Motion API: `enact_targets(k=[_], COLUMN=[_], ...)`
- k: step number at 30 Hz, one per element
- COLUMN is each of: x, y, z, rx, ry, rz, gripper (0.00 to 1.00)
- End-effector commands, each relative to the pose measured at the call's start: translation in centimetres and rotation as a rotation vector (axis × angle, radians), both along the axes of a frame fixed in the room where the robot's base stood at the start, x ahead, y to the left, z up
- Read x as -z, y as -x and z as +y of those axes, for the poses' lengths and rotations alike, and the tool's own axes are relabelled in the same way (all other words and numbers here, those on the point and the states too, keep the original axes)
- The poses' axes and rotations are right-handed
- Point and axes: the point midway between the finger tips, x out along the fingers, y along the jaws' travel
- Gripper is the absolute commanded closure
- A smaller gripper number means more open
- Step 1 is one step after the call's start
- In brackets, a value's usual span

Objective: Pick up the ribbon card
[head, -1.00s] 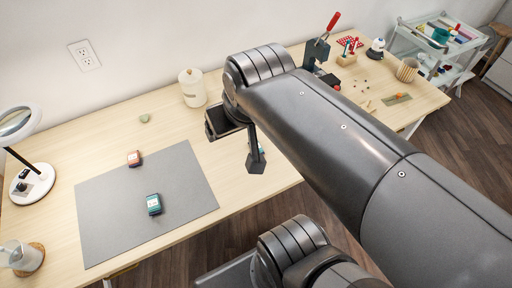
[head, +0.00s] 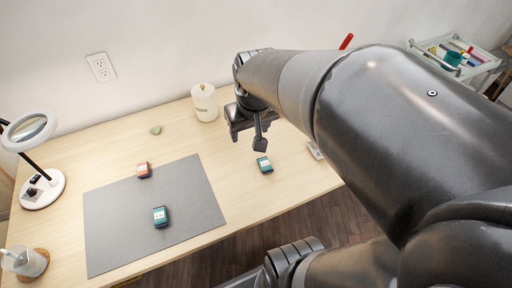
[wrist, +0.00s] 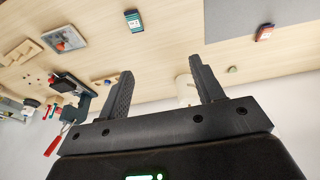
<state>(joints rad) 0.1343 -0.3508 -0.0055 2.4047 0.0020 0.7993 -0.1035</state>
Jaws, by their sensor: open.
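Several small labelled pieces look alike, and I cannot tell which is the ribbon card. A teal one with a white label (head: 264,165) lies on bare wood right of the mat; it also shows in the wrist view (wrist: 134,21). Another teal one (head: 160,216) lies on the grey mat. A red-orange one (head: 144,170) lies at the mat's back edge and shows in the wrist view (wrist: 265,32). My gripper (head: 248,138) is above the table, behind the bare-wood teal piece and apart from it. In the wrist view its fingers (wrist: 162,70) are spread and empty.
A cream canister (head: 204,102) stands just left of my gripper. The grey mat (head: 115,235) covers the table's left part. A magnifier lamp (head: 40,192) and a cup (head: 28,262) stand at far left.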

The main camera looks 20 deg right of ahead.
Motion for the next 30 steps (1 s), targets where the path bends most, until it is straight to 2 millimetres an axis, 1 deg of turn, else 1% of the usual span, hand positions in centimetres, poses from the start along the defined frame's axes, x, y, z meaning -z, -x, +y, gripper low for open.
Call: enact_targets(k=[1,6,10,15,18,21,26,30], x=[1.2,5.0,8.3,12.4,14.2,15.3,16.7,18.8], y=[-0.8,-3.2,-4.6,-5.7,-5.9,-6.1,-6.1,-6.0], z=[-0.7,-3.1,-5.0,-7.3,-8.2,-8.8,-9.0,-8.9], rx=[0.008,0.026,0.037,0.049,0.052,0.055,0.055,0.054], ry=[-0.001,-0.008,-0.017,-0.032,-0.039,-0.043,-0.046,-0.046], rz=[0.031,0.110,0.171,0.238,0.265,0.279,0.289,0.290], gripper=[0.39,0.39,0.39,0.39,0.39,0.39,0.39,0.39])
